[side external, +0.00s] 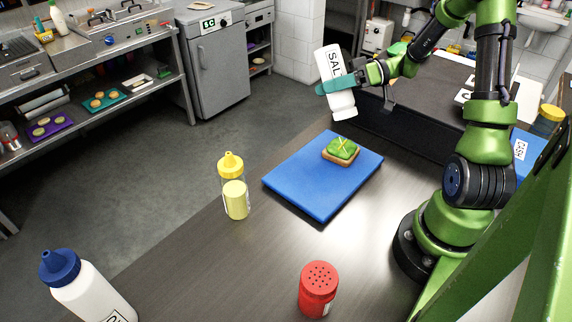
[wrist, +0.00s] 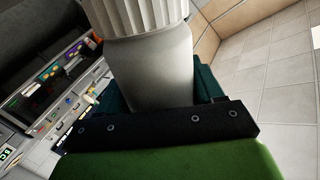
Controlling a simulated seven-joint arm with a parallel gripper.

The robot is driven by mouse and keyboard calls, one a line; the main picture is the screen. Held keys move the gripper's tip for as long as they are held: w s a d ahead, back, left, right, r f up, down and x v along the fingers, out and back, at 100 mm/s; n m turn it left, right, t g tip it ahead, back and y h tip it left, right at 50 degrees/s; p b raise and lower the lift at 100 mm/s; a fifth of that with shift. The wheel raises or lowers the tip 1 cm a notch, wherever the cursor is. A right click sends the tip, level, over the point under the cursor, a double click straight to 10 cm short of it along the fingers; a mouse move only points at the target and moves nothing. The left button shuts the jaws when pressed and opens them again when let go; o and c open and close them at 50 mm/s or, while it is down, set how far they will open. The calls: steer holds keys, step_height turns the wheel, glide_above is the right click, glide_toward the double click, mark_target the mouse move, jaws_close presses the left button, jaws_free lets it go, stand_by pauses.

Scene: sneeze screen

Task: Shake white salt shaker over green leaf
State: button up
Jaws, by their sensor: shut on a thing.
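My gripper (side external: 345,84) is shut on the white salt shaker (side external: 329,62), which has dark "SAL" lettering. The shaker is tilted, with its wider ribbed end pointing down, and is held in the air above the back edge of the blue board. In the wrist view the white shaker (wrist: 152,65) fills the middle between the teal fingers, its ribbed part at the top. The green leaf (side external: 342,148) lies on a slice of bread (side external: 340,158) on the blue board (side external: 305,190). The shaker is above the leaf and apart from it.
A yellow-capped bottle (side external: 234,190) stands left of the board. A red shaker (side external: 318,290) stands at the front, and a blue-capped white bottle (side external: 85,290) at the front left. A dark box-like counter unit (side external: 400,122) stands behind the board. The table between the bottles is clear.

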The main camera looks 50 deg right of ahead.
mark_target(330, 99)
steer(key=shift+f, duration=0.1)
stand_by(0.3)
steer(key=shift+f, duration=1.65)
steer(key=shift+r, duration=0.1)
steer(key=shift+r, duration=1.7)
steer(key=shift+f, duration=1.8)
steer(key=shift+r, duration=0.1)
steer(key=shift+r, duration=1.7)
